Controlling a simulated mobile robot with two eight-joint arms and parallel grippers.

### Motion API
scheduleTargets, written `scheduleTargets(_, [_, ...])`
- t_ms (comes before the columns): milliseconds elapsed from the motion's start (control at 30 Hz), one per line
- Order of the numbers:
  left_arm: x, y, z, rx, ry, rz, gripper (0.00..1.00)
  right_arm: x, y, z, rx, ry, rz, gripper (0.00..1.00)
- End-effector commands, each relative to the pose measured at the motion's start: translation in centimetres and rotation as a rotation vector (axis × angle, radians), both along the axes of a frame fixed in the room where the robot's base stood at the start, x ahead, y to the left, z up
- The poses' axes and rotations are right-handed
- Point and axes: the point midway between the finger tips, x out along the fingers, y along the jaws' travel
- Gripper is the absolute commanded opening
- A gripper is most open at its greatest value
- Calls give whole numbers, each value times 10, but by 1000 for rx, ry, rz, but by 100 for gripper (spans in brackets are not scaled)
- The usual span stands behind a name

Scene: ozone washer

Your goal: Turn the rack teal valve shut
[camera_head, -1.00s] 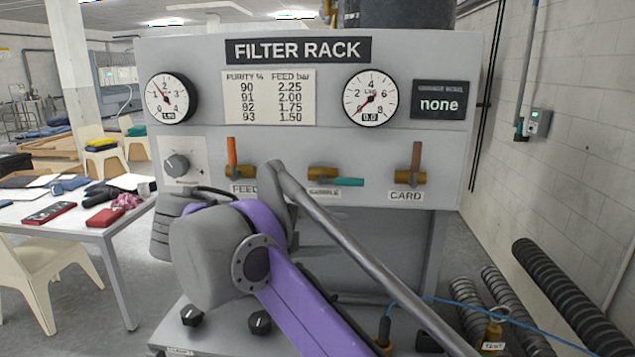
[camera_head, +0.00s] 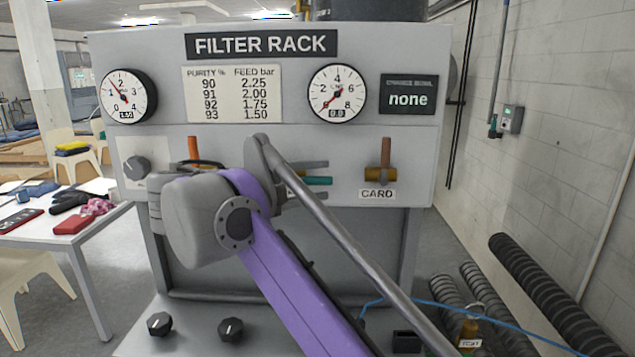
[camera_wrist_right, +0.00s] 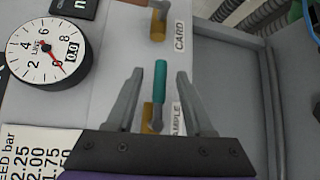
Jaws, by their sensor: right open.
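The teal valve handle (camera_head: 319,181) lies level on the front of the filter rack, pointing right. Its sample label and brass body are mostly hidden behind my right arm in the head view. In the right wrist view the teal handle (camera_wrist_right: 160,82) stands between the two fingers of my right gripper (camera_wrist_right: 160,72), with a gap on each side. The brass body (camera_wrist_right: 148,116) shows below it. In the head view my right gripper (camera_head: 323,180) is open, one finger above and one below the handle. My left gripper is not in view.
The card valve (camera_head: 385,165), its handle upright, is to the right. An orange upright handle (camera_head: 193,151) is to the left, partly behind my arm. A grey knob (camera_head: 137,167) is further left. Two gauges sit above, the right one (camera_head: 337,93) near zero.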

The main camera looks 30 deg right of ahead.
Motion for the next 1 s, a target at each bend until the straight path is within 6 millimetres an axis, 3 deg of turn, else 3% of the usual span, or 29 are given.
scheduleTargets(367, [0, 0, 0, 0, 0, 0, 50, 2, -9, -1, 0, 0, 0, 53])
scheduleTargets(400, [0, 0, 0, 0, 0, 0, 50, 2, -8, -1, 0, 0, 0, 51])
scheduleTargets(700, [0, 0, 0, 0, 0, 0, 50, 2, -8, -1, 1, 0, 0, 0])
scheduleTargets(1000, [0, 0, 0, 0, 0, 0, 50, 2, -8, -1, 1, 0, 0, 0])
